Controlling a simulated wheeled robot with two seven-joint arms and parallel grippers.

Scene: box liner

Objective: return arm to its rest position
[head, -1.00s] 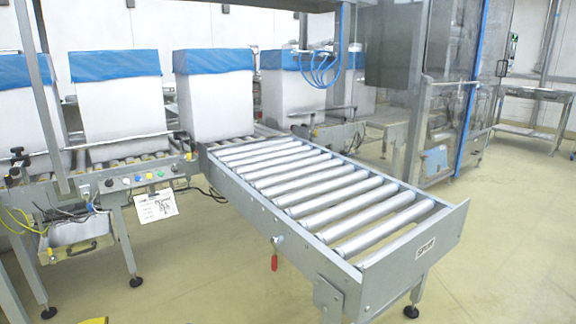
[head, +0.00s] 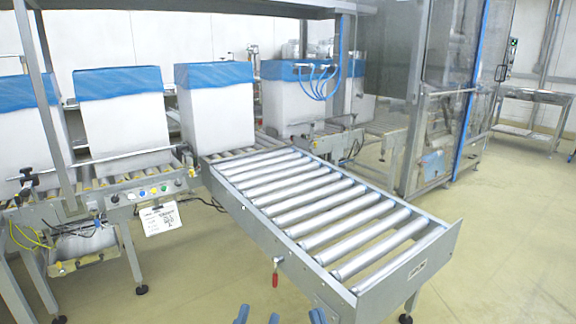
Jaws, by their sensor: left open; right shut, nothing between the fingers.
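Blue fingertips of my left gripper (head: 257,315) show at the bottom edge of the head view, spread apart with nothing seen between them. Just to the right, the blue tips of my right gripper (head: 317,316) show close together and empty. Both are cut off by the bottom edge, so most of the grippers and arms are hidden. Both appear in front of the near end of the roller conveyor (head: 452,246), over the floor in the picture, and apart from it.
White boxes with blue liners, including one at the conveyor's far end (head: 217,115), stand on the line behind. A control panel (head: 150,193) with buttons is at left. A red handle (head: 275,279) hangs from the conveyor side. Floor (head: 500,255) at right is clear.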

